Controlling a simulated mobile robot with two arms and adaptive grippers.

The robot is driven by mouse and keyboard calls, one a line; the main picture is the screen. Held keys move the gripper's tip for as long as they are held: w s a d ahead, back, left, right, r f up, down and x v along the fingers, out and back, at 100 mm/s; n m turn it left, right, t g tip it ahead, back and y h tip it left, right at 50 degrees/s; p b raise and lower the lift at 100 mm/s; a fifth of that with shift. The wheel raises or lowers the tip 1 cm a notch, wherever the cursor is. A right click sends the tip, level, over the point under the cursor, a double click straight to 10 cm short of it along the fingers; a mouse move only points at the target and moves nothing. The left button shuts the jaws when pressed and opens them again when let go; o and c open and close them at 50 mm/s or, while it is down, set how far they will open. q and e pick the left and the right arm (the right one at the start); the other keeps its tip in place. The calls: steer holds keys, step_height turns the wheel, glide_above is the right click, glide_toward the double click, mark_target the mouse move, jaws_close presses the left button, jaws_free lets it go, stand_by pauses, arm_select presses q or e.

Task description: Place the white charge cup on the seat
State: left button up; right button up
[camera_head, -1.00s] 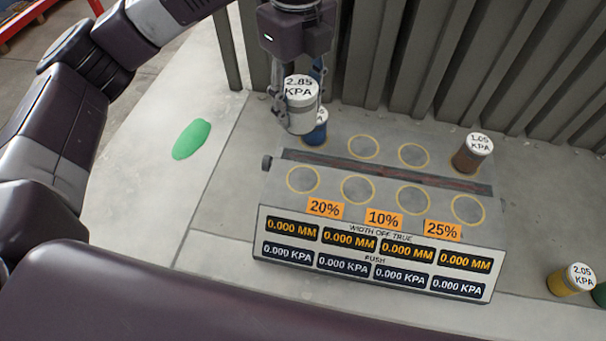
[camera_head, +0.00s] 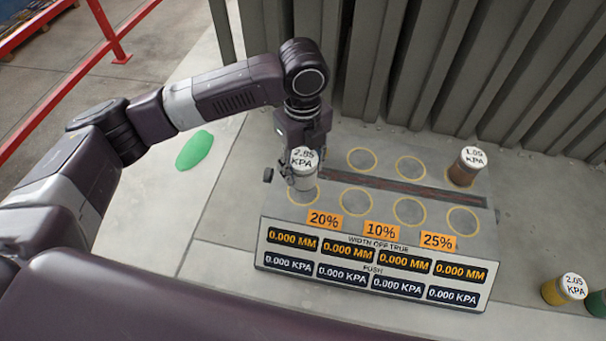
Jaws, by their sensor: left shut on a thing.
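The white charge cup (camera_head: 303,187) has a white lid marked 2.85 KPA. My left gripper (camera_head: 302,178) comes down from behind and is shut on it. The cup is upright at the leftmost ring seat of the front row, and part of that yellow ring (camera_head: 291,197) shows around its base. I cannot tell whether the cup touches the surface. Three other front-row seats (camera_head: 357,201) are empty. My right gripper is not in view.
A brown cup (camera_head: 463,175) marked 1.05 KPA stands at the back row's right end. Two back-row rings (camera_head: 362,159) are empty. A readout panel (camera_head: 374,267) stands in front. A yellow cup (camera_head: 554,293) and a green cup (camera_head: 597,304) stand at right. Ribbed grey panels (camera_head: 400,70) rise behind.

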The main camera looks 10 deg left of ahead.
mark_target(304, 158)
arm_select(q)
step_height(304, 158, down, 3)
steer(key=shift+f+p, duration=0.15)
steer(key=shift+p, duration=0.3)
steer(key=shift+f, duration=0.55)
steer(key=o, duration=1.1)
steer(key=shift+f, duration=0.15)
steer(key=shift+c, duration=0.2)
steer(key=o, duration=0.5)
steer(key=shift+c, duration=0.2)
step_height(304, 158, up, 11)
steer(key=b, duration=0.3)
steer(key=shift+r, duration=0.7)
